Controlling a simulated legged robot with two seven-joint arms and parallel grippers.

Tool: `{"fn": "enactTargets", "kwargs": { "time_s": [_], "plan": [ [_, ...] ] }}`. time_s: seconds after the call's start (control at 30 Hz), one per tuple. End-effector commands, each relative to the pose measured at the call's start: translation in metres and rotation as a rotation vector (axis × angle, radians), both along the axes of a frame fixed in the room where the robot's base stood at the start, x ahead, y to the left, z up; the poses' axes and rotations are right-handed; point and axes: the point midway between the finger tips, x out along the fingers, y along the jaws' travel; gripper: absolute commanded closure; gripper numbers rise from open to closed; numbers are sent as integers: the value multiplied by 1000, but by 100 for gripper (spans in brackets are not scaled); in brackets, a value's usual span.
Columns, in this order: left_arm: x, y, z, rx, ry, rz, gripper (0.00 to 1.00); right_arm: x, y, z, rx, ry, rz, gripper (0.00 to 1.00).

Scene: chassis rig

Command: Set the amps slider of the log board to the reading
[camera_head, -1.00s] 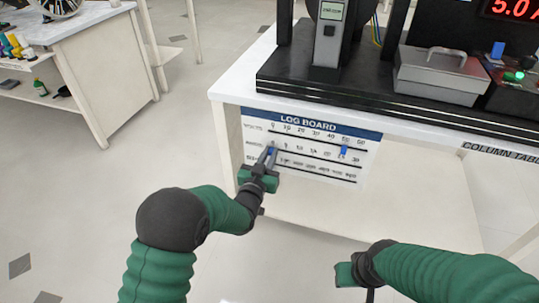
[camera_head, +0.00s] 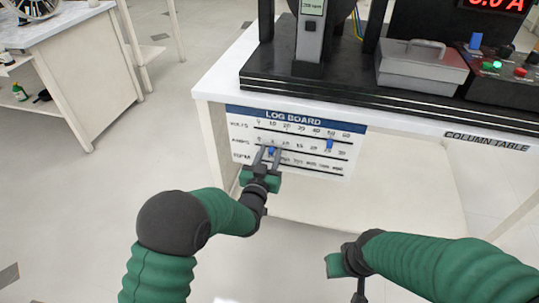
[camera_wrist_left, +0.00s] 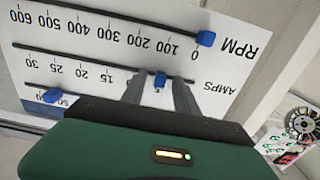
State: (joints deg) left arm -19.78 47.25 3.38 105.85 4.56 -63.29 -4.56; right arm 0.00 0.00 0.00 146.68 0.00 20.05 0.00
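The log board (camera_head: 240,112) hangs on the front of the table, with rows for volts, amps and RPM. The blue amps slider (camera_head: 270,151) sits near the 5 mark; it also shows in the left wrist view (camera_wrist_left: 159,80). My left gripper (camera_head: 267,152) has its two fingers on either side of this slider, with small gaps visible in the wrist view. The volts slider (camera_head: 329,145) is near 50. The RPM slider (camera_wrist_left: 206,38) is at 0. A red display (camera_head: 497,4) ends in ".0 A", its top cut off. My right gripper (camera_head: 340,265) is low, away from the board; its fingers are unclear.
On the column table (camera_head: 400,113) stand a black rig base (camera_head: 355,94), a grey lidded box (camera_head: 421,66) and a control box (camera_head: 504,80) with buttons. Another table (camera_head: 75,50) is at the left. The floor between is clear.

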Motion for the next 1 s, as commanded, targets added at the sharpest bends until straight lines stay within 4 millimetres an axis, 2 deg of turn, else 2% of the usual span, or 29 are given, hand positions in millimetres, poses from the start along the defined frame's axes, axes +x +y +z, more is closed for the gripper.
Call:
{"fn": "enactTargets", "kwargs": {
  "time_s": [0.13, 0.23, 0.5, 0.7, 0.83, 1.0],
  "plan": [
    [-8, 2, 2, 1, 2, 0, 64, 0, 0, 6, 0, 0, 0, 64],
    [-26, 8, 4, 2, 3, 0, 64, 0, 0, 17, 0, 0, 0, 64],
    [-101, 33, 3, 3, 6, 0, 64, 0, 0, 47, 0, 0, 0, 64],
    [-145, 47, 0, 2, 6, -1, 64, 0, 0, 58, 0, 0, 0, 64],
    [-158, 51, -1, 1, 3, -1, 64, 0, 0, 59, 0, 0, 0, 64],
    [-160, 52, -1, 0, 1, -1, 64, 0, 0, 59, 0, 0, 0, 64]
  ]
}}
